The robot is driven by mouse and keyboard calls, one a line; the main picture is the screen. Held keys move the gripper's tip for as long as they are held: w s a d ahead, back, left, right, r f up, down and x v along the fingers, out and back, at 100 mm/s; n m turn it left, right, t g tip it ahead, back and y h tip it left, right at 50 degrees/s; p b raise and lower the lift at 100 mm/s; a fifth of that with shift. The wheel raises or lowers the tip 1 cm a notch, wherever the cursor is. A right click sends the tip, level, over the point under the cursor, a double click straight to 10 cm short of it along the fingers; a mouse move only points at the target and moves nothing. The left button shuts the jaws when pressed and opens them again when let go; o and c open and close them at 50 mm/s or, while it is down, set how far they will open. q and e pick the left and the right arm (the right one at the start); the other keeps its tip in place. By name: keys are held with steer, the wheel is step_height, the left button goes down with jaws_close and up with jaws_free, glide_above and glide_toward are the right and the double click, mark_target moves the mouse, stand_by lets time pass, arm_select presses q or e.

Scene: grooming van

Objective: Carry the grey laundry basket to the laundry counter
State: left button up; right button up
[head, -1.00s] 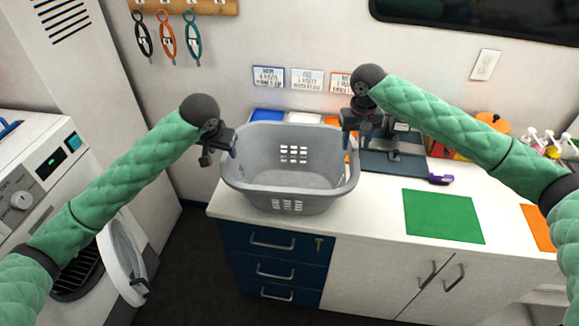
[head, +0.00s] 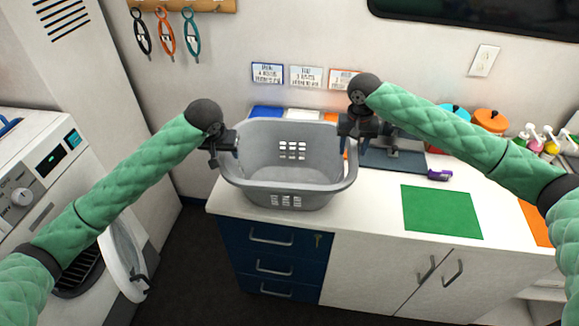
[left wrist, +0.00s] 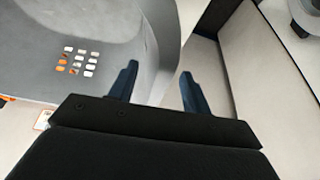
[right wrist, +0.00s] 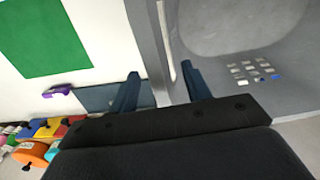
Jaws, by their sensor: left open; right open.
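The grey laundry basket (head: 290,165) stands upright and empty on the white counter (head: 350,225), near its left end. My left gripper (head: 228,150) is open at the basket's left rim. In the left wrist view its fingers (left wrist: 158,90) are apart, with the basket wall (left wrist: 165,40) reaching between them. My right gripper (head: 358,142) is open at the basket's right rim. In the right wrist view its fingers (right wrist: 160,90) stand on either side of the basket's rim (right wrist: 158,45). I cannot tell whether the fingers touch the basket.
A green mat (head: 441,212) lies right of the basket, an orange one (head: 540,225) further right. A purple tool (head: 440,175) lies behind the green mat. Pump bottles (head: 540,138) stand at the back right. An open-doored washer (head: 40,180) is at the left.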

arm_select(q)
steer(key=shift+x, duration=2.15)
arm_select(e)
steer(key=shift+f, duration=2.15)
arm_select(q)
steer(key=shift+c, duration=0.5)
arm_select(e)
steer(key=shift+c, duration=0.5)
arm_select(q)
jaws_close()
arm_select(e)
steer(key=shift+d, duration=0.15)
jaws_close()
arm_select(q)
steer(key=shift+a, duration=0.1)
arm_select(e)
steer(key=shift+d, duration=0.1)
